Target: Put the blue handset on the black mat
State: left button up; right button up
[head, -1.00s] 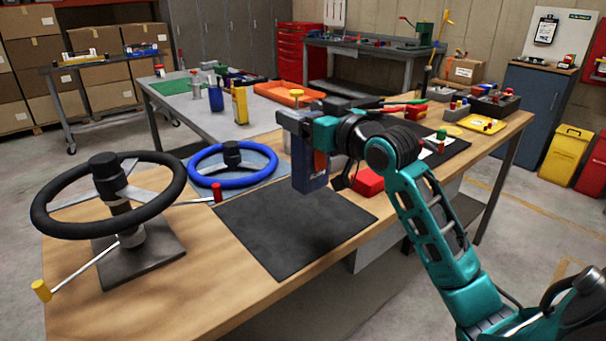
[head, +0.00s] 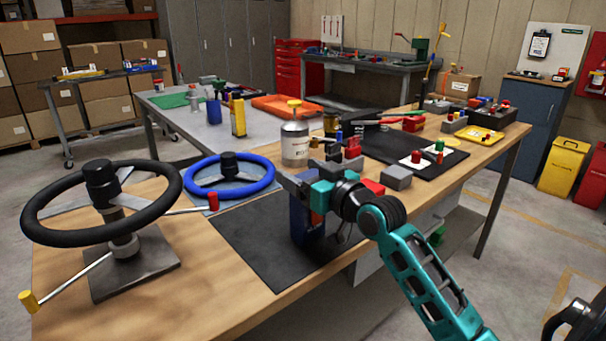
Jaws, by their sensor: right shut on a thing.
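The blue handset (head: 300,221) is upright in my right gripper (head: 297,187), which is shut on its upper part. The handset is over the right part of the black mat (head: 250,240) in the head view. Its lower end is at or just above the mat; I cannot tell whether it touches. The gripper and handset hide part of the mat. My left gripper is not in view.
A black steering wheel on a stand (head: 105,200) is left of the mat. A blue steering wheel (head: 229,178) is behind it. A silver canister (head: 294,143) and a grey block (head: 396,178) stand beyond the gripper.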

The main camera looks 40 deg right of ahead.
jog(key=o, duration=1.1)
jog(key=shift+f, duration=0.1)
jog(key=o, duration=0.5)
jog(key=shift+s+d+r, duration=0.1)
jog(key=shift+s+d, duration=0.05)
jog(key=shift+s, duration=1.85)
jog(key=shift+s+d+r, duration=0.1)
jog(key=shift+s+d, duration=0.05)
jog(key=shift+s, duration=1.85)
jog(key=shift+s+d, duration=0.15)
jog(key=shift+s, duration=1.85)
